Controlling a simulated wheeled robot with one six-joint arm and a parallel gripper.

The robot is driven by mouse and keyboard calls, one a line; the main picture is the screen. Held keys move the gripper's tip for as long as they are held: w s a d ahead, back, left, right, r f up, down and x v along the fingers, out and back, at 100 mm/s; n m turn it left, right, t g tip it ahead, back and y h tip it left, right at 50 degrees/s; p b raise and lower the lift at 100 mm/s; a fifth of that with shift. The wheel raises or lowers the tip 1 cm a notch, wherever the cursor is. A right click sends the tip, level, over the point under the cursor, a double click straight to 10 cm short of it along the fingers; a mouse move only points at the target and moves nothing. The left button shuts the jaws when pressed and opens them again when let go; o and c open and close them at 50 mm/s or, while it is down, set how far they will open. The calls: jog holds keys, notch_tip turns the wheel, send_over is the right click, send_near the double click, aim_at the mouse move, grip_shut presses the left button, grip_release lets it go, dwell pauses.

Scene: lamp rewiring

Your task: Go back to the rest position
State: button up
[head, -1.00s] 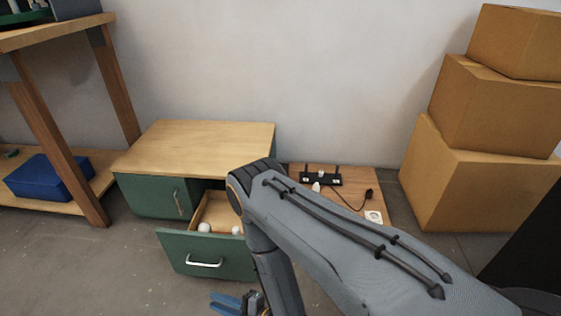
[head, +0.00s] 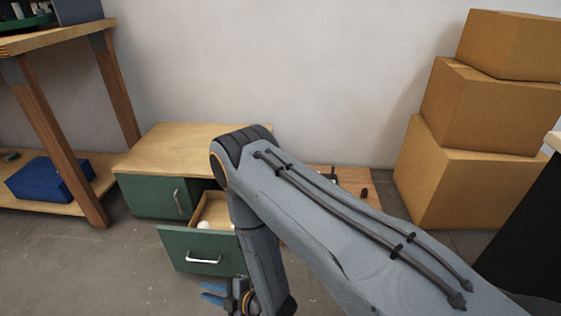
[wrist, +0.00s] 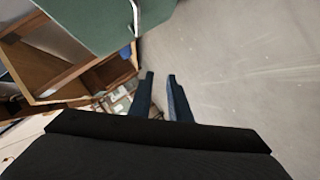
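My gripper (head: 206,293) hangs low in the head view, in front of the open green drawer (head: 190,248) and apart from it. In the wrist view its two blue fingers (wrist: 159,80) stand apart with nothing between them, so it is open and empty. My grey arm crosses the middle of the head view and hides part of the drawer and most of the low wooden surface behind. A green front with a metal handle (wrist: 136,18) shows at the top of the wrist view.
A wooden-topped cabinet (head: 190,143) holds the drawer, with a white round object (head: 204,225) inside. A wooden shelf with a blue box (head: 50,178) stands left. Stacked cardboard boxes (head: 462,180) stand right, beside a dark unit (head: 525,235). Floor at front left is clear.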

jog(key=w+d+r+m+g+h, duration=0.1)
jog(key=w+d+r+m+h, duration=0.2)
jog(key=r, duration=0.6)
jog(key=w+d+r+m+h, duration=0.1)
jog(key=w+r+m+h, duration=0.25)
jog(key=r, duration=0.55)
jog(key=s+d+r+m+g+h, duration=0.5)
jog(key=s+d+r+m, duration=0.5)
jog(key=s+d+r, duration=0.8)
jog(key=d+r+m+p, duration=0.2)
jog(key=d+r+p, duration=0.4)
jog(key=r+p, duration=0.3)
jog(key=s+d+r+m+p, duration=0.1)
jog(key=d+r+m+p, duration=0.2)
jog(key=d+r+p, duration=0.3)
jog(key=d+r+m+p, duration=0.2)
jog(key=d+r+p, duration=0.5)
jog(key=r+p, duration=0.5)
jog(key=shift+s+r+h+p, duration=0.3)
jog(key=shift+h+p, duration=0.1)
jog(key=shift+h, duration=0.05)
